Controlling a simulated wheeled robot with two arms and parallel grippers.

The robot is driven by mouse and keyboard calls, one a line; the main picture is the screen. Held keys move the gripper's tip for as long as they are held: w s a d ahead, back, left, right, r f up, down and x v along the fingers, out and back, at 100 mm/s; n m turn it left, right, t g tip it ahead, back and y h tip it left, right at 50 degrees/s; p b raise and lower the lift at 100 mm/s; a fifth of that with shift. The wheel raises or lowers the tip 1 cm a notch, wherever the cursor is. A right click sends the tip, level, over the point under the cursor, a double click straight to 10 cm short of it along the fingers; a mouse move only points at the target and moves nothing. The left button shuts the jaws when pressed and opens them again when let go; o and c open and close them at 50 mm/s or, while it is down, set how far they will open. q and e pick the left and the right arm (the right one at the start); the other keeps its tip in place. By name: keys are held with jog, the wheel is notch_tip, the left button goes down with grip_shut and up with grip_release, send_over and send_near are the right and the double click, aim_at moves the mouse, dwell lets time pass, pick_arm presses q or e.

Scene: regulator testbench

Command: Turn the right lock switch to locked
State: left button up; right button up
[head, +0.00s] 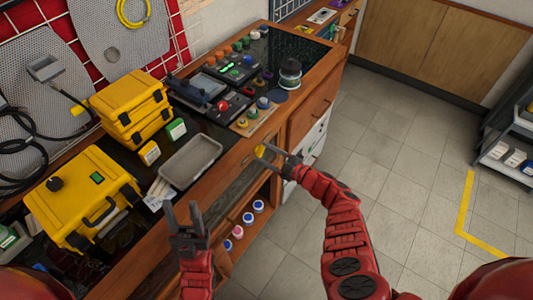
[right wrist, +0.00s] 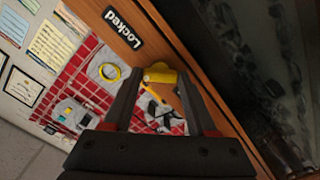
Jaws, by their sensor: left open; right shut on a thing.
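The right lock switch is a yellow knob (right wrist: 160,75) on the brown wooden front of the workbench, beside a black "Locked" label (right wrist: 122,28) in the right wrist view. My right gripper (right wrist: 158,88) is shut on the knob, with a dark finger on each side. In the head view my right gripper (head: 268,155) reaches the bench's front edge, and a bit of yellow (head: 260,151) shows at its tips. How far the knob is turned is unclear. My left gripper (head: 183,212) is open and empty, in front of the bench at left.
The workbench (head: 230,168) carries a grey tray (head: 190,160), yellow cases (head: 85,200) and panels with coloured knobs. Bottles (head: 248,218) stand on a shelf below. The tiled floor (head: 400,150) to the right is clear. A dark rack (head: 505,140) stands at the far right.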

dwell(0.3)
jog(key=o, duration=1.4)
jog(key=shift+c, duration=0.2)
jog(key=b+v, duration=0.1)
jog(key=v, duration=1.6)
jog(key=shift+d, duration=0.2)
jog(key=shift+s, duration=0.15)
